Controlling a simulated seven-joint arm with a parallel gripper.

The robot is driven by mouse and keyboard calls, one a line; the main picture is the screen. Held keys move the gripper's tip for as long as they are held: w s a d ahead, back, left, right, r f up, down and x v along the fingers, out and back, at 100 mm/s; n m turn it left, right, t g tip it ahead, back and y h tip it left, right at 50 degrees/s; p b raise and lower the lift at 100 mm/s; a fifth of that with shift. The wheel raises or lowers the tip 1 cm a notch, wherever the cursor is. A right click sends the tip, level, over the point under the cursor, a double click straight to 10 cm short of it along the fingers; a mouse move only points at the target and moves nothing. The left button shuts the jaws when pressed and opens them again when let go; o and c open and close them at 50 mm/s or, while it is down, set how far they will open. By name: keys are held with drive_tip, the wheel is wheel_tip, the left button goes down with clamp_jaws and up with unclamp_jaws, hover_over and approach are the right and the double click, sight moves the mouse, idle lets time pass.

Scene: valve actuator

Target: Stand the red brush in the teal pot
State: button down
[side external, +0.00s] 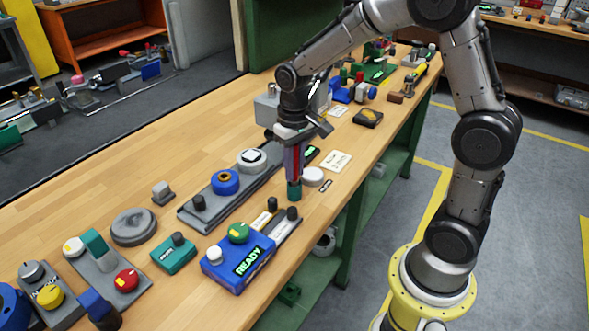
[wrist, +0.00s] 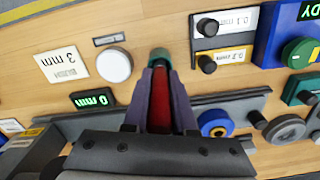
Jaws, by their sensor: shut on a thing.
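My gripper (side external: 294,176) points down over the table with its long purple fingers shut on the red brush (side external: 297,160). In the wrist view the brush (wrist: 160,108) shows as a red strip between the two fingers (wrist: 160,72). The small teal pot (side external: 294,191) is directly below the fingertips at the table's front side. It also shows just beyond the fingertips in the wrist view (wrist: 159,57). The fingers hide the brush's lower end and most of the pot's mouth. I cannot tell whether the brush tip is inside the pot or just above it.
A white disc (side external: 313,176) and a "3 mm" card (side external: 335,161) lie close by. A dark rail (side external: 225,196) with a blue ring (side external: 225,181) is to the left. A blue box reading "READY" (side external: 238,266) stands nearer the camera. Bare wood lies behind the rail.

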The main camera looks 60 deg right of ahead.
drive_tip(key=shift+f, duration=0.35)
drive_tip(key=shift+f, duration=0.1)
drive_tip(key=shift+f, duration=0.1)
drive_tip(key=c, duration=0.7)
unclamp_jaws()
